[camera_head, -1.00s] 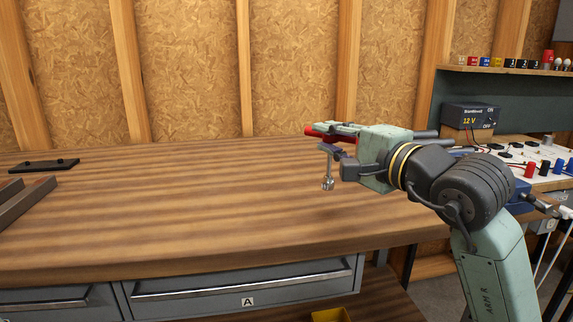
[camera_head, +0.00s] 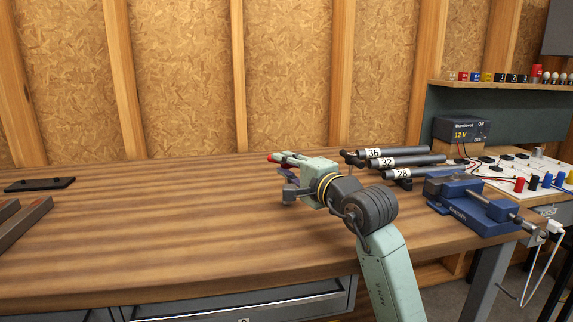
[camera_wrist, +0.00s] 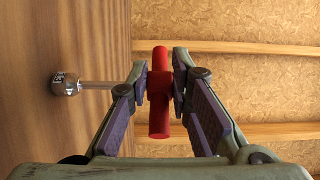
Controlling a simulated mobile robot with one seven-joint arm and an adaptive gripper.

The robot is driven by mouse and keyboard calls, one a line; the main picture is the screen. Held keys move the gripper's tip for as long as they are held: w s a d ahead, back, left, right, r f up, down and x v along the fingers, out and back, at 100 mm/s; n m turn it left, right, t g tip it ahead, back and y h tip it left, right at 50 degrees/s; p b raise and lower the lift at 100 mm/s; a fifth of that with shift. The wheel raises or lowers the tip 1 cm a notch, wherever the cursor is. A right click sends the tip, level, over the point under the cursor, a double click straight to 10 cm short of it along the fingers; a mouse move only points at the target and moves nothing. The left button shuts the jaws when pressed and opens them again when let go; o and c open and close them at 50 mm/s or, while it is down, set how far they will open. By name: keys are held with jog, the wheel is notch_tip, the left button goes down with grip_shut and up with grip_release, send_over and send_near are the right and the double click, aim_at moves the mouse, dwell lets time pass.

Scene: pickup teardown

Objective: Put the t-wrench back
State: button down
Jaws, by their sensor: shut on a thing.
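The t-wrench (camera_wrist: 160,115) has a red crossbar handle and a metal shaft ending in a chrome socket (camera_wrist: 65,84). My gripper (camera_wrist: 160,76) is shut on the red handle in the wrist view. The shaft points left there, with the wooden bench behind it. In the head view my gripper (camera_head: 284,163) is over the middle of the bench, with a red end of the t-wrench (camera_head: 272,158) showing beyond the fingers. The shaft and socket are hidden in that view.
Dark tubes marked 36, 32 and 28 (camera_head: 415,160) lie right of my gripper. A blue vise (camera_head: 470,208) and a 12 V power box (camera_head: 461,130) are farther right. A dark plate (camera_head: 40,184) lies at the left. The bench (camera_head: 160,220) is clear between.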

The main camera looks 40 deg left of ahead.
jog(key=shift+f, duration=0.15)
jog(key=c, duration=1.4)
grip_release()
jog(key=shift+c, duration=0.2)
